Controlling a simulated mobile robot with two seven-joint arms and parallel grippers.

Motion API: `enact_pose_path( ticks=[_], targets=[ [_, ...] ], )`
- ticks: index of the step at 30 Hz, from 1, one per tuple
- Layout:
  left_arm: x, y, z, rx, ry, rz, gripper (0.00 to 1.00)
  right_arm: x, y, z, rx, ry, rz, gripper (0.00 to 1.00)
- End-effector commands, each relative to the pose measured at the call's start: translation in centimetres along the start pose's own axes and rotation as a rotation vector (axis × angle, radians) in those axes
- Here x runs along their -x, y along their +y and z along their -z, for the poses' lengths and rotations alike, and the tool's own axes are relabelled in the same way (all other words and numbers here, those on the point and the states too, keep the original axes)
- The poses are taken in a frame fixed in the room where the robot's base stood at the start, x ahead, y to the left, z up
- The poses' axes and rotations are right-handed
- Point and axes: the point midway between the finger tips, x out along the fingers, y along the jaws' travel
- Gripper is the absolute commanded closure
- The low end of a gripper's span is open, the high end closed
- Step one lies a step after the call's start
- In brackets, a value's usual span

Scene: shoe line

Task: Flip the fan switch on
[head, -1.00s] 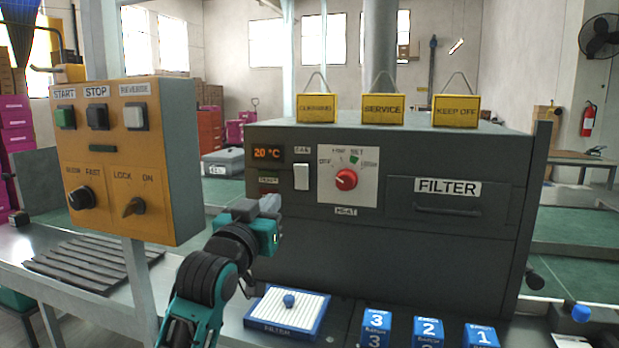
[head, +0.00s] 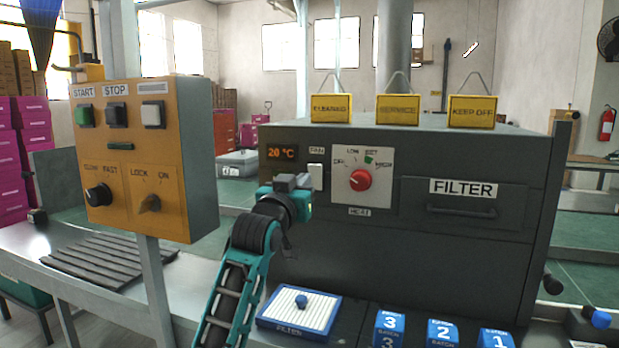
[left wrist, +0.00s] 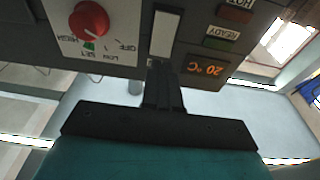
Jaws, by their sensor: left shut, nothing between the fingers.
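The fan switch (head: 316,177) is a white rocker under a small FAN label on the dark grey machine (head: 440,245), between the 20 °C display (head: 281,153) and the heat dial. My left gripper (head: 302,182) is shut and empty, in front of the switch and covering part of its lower left in the head view. In the left wrist view the picture is turned over; the switch (left wrist: 165,35) shows just beyond the shut fingertips (left wrist: 161,66). I cannot tell whether they touch it. My right gripper is not in view.
The red heat dial (head: 360,180) is right of the switch. An orange control box (head: 150,170) on a post stands left. Yellow signs (head: 398,109) stand on the machine. A filter tray (head: 299,310) and numbered blue blocks (head: 443,332) lie in front below.

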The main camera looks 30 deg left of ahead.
Motion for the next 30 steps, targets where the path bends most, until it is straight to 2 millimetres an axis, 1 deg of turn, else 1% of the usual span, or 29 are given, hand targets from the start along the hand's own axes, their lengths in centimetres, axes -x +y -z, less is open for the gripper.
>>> enact_pose_path(
  ticks=[1,3,6,10,15,25,28,30],
  targets=[
    [-0.9,0.0,0.0,0.0,0.001,0.001,1.0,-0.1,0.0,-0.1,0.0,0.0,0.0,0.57],
    [-1.9,-0.1,0.0,0.0,0.001,0.001,1.0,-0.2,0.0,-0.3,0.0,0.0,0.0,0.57],
    [-3.1,0.0,0.0,0.001,0.002,0.001,1.0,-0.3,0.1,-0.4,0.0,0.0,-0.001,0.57],
    [-4.2,0.0,0.0,0.001,0.001,0.001,1.0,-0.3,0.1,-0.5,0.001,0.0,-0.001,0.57],
    [-4.8,0.0,0.0,0.001,0.001,0.001,1.0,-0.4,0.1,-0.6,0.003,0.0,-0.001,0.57],
    [-4.8,0.0,0.1,0.0,0.001,0.001,1.0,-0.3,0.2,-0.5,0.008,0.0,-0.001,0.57],
    [-4.9,0.0,0.3,0.0,-0.008,0.001,1.0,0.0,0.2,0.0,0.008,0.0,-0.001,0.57],
    [-5.1,0.0,0.6,0.0,-0.024,0.001,1.0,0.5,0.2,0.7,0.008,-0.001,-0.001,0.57]
  ],
)
